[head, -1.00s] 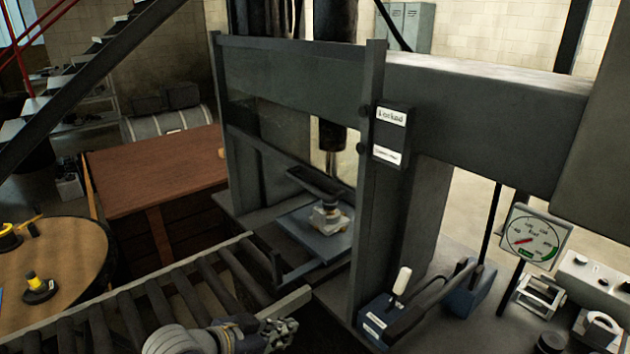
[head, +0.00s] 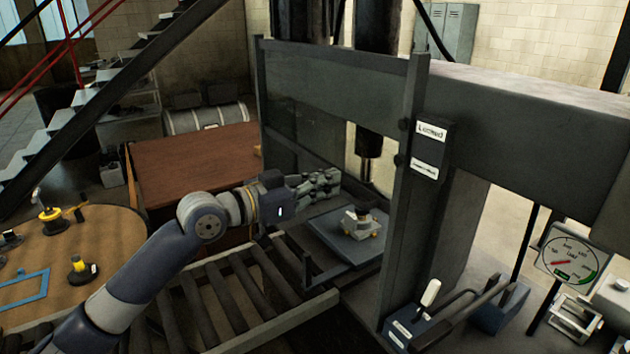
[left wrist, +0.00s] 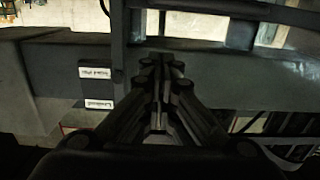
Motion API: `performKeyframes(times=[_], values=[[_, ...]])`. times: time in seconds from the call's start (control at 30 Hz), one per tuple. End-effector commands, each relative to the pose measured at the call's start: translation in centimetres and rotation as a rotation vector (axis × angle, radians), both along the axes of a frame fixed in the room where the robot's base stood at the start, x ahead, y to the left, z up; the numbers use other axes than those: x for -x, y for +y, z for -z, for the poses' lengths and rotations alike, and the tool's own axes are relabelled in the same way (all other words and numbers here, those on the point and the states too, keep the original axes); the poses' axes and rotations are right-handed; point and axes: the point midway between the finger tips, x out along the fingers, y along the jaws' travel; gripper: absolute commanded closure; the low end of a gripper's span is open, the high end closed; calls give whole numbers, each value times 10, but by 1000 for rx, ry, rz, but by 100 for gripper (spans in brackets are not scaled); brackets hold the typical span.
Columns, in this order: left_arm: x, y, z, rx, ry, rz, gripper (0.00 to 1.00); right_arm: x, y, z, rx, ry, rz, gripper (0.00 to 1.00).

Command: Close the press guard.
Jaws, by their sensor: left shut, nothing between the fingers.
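The press (head: 400,230) is a dark steel frame with tall posts. Its guard (head: 310,110) is a dark see-through panel between the front posts; its lower rail is well above the bed, leaving the opening below uncovered. A small metal part (head: 360,222) sits on the blue-grey plate (head: 335,243) inside. My left gripper (head: 334,181) is shut and empty, in front of the opening just below the guard's lower rail; it hides the dark handle bar there. I cannot tell whether it touches. The left wrist view shows its closed fingers (left wrist: 160,72) against dark press beams. My right gripper is not in view.
A roller conveyor (head: 235,300) leads to the press under my left arm. A pump with a white-tipped lever (head: 430,293) and a gauge (head: 568,258) stand at right. A round wooden table (head: 60,260) and a brown bench (head: 190,165) are at left.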

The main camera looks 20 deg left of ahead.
Motion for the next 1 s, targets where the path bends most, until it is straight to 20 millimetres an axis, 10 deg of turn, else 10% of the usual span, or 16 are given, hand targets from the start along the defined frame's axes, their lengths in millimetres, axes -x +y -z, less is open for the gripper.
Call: performKeyframes(times=[0.3, 1.0], values=[[-45, -36, 6, 0, 6, 1, 100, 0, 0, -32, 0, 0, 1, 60], [-48, -38, 44, -1, 1, 0, 100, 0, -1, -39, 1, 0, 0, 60]])
